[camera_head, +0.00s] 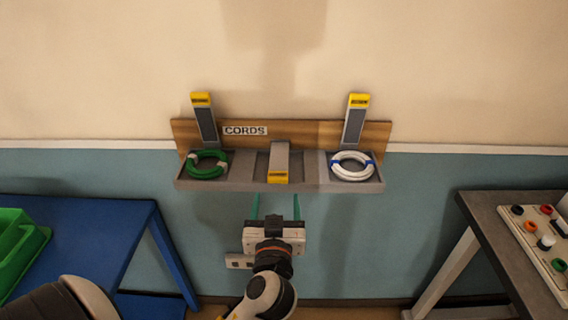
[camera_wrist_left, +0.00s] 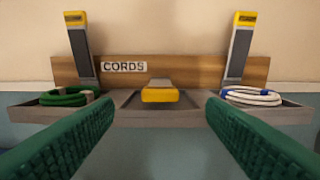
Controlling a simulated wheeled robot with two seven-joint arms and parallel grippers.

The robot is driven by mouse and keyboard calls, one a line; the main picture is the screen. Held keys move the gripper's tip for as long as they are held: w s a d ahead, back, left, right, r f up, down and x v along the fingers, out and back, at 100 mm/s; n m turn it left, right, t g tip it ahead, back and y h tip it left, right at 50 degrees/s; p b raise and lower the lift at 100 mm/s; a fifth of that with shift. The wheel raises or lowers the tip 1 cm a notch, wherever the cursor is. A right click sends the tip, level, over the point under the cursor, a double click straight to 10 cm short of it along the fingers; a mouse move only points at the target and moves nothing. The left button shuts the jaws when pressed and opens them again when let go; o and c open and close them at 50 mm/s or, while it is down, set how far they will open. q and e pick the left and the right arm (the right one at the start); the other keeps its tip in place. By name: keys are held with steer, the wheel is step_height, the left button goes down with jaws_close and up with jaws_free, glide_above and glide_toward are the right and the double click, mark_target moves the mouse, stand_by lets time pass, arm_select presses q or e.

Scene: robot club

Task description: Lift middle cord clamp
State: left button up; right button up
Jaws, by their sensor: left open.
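The middle cord clamp (camera_head: 279,160) is a grey lever with a yellow end, folded down over the middle bay of the wall rack (camera_head: 238,185). In the left wrist view its yellow end (camera_wrist_left: 160,95) faces me between my fingers. The left and right clamps (camera_head: 206,122) (camera_head: 355,122) stand raised. My left gripper (camera_head: 276,206) is open and empty, with green fingers pointing at the rack. It is in front of the middle clamp, apart from it. My right gripper is not in view.
A green cord coil (camera_head: 207,164) lies in the left bay and a white coil (camera_head: 352,166) with blue ties in the right. A blue table (camera_head: 95,235) with a green bin (camera_head: 18,245) is at left. A grey table (camera_head: 490,215) with a knobbed panel (camera_head: 545,240) is at right.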

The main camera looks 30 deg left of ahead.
mark_target(278, 170)
arm_select(q)
steer(key=p+x, duration=0.3)
steer(key=x, duration=0.7)
steer(key=shift+w, duration=0.15)
steer(key=shift+w+a+p, duration=0.3)
steer(key=shift+w+p, duration=0.05)
steer(key=shift+w, duration=0.05)
steer(key=shift+f, duration=0.1)
